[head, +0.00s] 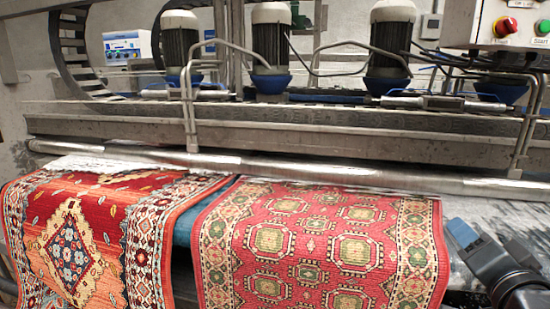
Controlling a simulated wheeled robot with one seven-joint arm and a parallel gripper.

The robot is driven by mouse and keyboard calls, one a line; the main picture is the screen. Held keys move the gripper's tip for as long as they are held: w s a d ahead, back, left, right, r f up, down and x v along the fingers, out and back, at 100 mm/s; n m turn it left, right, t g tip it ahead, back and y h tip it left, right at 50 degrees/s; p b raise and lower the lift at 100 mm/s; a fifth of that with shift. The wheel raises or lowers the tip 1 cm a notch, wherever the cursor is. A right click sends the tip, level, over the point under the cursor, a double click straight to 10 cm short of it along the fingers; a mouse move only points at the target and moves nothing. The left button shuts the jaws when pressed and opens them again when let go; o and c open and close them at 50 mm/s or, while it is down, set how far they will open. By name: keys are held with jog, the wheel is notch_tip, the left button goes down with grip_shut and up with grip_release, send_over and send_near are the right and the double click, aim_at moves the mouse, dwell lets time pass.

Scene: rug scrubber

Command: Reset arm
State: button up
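My arm comes in at the lower right corner of the head view as dark, rounded links. Its end, which I take to be my gripper (464,237), shows a flat blue-grey piece pointing up and left. It is just right of the red patterned rug (318,245), in front of the machine's wet bed. Two separate fingers cannot be made out, so I cannot tell whether it is open or shut. No held object shows.
A second rug (85,235), red and orange, hangs at the left. A metal roller (300,172) runs across the scrubbing machine behind both rugs. Motors (272,40) stand above it. A control box with a red button (505,27) and a green button (542,27) is at upper right.

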jog(key=s+a+f+n+y, duration=0.1)
jog(key=s+a+f+n, duration=0.25)
jog(key=s+f, duration=0.5)
jog(key=s+a+f+n+y, duration=0.15)
jog(key=s+a+f, duration=0.3)
jog(key=s, duration=0.65)
jog(key=s+a+n+g, duration=0.1)
jog(key=s+a+n, duration=0.1)
jog(key=s, duration=0.7)
jog(key=s+a+n+g+y, duration=0.1)
jog(key=s+a+n, duration=0.1)
jog(key=s, duration=0.8)
jog(key=shift+s+a+r+n, duration=0.2)
jog(key=shift+r+n, duration=0.1)
jog(key=shift+n, duration=0.5)
